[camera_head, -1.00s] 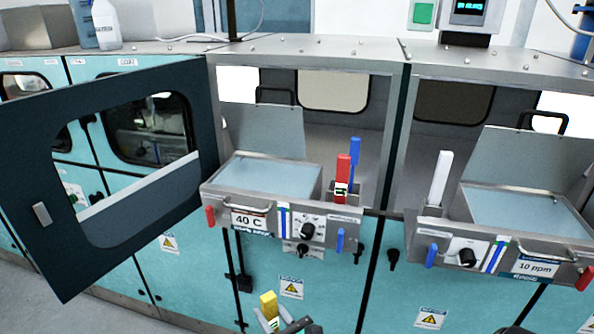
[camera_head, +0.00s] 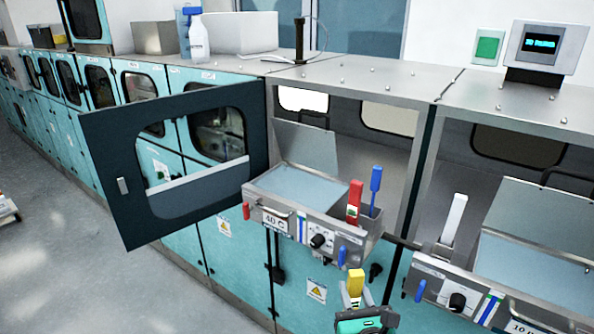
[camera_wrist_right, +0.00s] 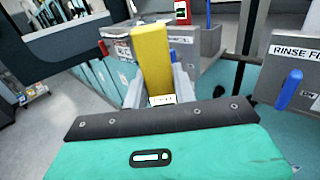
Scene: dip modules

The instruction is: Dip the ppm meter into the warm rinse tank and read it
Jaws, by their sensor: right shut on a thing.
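My right gripper (camera_head: 355,300) is shut on a yellow handheld meter (camera_head: 356,281), held upright in front of the cabinets, below and apart from the tanks. In the right wrist view the yellow meter (camera_wrist_right: 153,62) stands between the fingers (camera_wrist_right: 160,92), with a small pale label or display near its base that I cannot read. The warm rinse tank (camera_head: 258,201), labelled 40 C, has its lid raised and shows pale liquid. A red meter (camera_head: 354,203) and a blue-handled tool (camera_head: 375,186) stand in the holder at its right. My left gripper is out of view.
A dark cabinet door (camera_head: 110,190) stands open left of the warm tank. A second tank (camera_head: 515,262), labelled 10 ppm, is at the right, with a white handled tool (camera_head: 454,220) beside it. A display (camera_head: 540,45) stands on the counter.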

